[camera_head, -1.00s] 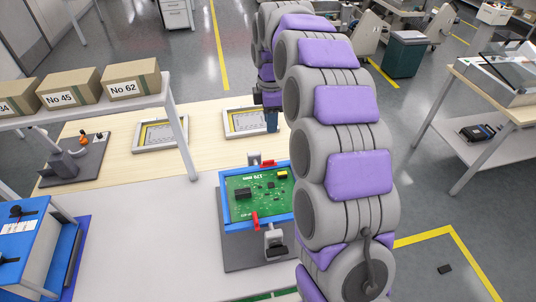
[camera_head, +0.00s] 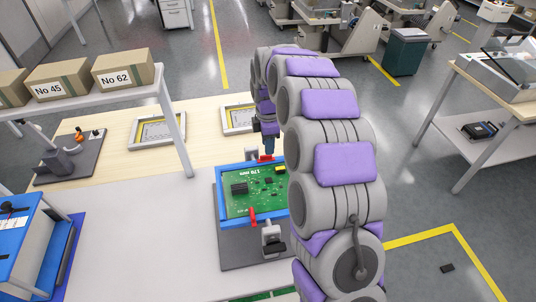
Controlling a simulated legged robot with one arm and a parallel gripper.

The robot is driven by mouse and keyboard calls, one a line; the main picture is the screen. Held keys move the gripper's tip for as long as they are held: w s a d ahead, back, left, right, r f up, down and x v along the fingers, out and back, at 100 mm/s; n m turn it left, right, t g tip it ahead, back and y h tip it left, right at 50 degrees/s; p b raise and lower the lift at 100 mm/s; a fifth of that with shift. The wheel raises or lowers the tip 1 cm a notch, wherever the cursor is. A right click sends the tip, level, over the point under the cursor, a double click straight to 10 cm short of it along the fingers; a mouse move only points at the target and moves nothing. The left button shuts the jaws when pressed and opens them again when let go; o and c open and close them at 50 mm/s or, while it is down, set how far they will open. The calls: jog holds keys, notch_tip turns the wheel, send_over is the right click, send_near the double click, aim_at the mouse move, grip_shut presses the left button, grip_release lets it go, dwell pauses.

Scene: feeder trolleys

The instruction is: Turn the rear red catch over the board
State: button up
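The green circuit board (camera_head: 255,198) lies in a blue frame (camera_head: 222,207) on a dark grey base plate (camera_head: 230,245). The rear red catch (camera_head: 266,158) is at the far edge of the frame, beside a grey block. The front red catch (camera_head: 253,216) stands at the near edge and reaches over the board's edge. My gripper (camera_head: 269,150) points down right at the rear catch, at its upper side. It looks very close to the catch; I cannot tell whether it touches. The fingers are too small to tell open from shut. My arm hides the area to the right of the frame.
A shelf (camera_head: 120,97) with labelled cardboard boxes (camera_head: 124,68) stands at the left. Two framed trays (camera_head: 157,131) lie behind the board. A blue box unit (camera_head: 28,240) is at the front left. The white table between it and the base plate is clear.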

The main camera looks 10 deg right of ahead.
aim_at(266, 158)
jog(key=f, duration=0.2)
jog(key=a+f, duration=0.1)
jog(key=f, duration=0.1)
jog(key=shift+a+f+b, duration=0.1)
jog(key=shift+a+b, duration=0.05)
jog(key=shift+b, duration=0.25)
jog(key=shift+d, duration=0.45)
jog(key=shift+a, duration=0.25)
grip_shut()
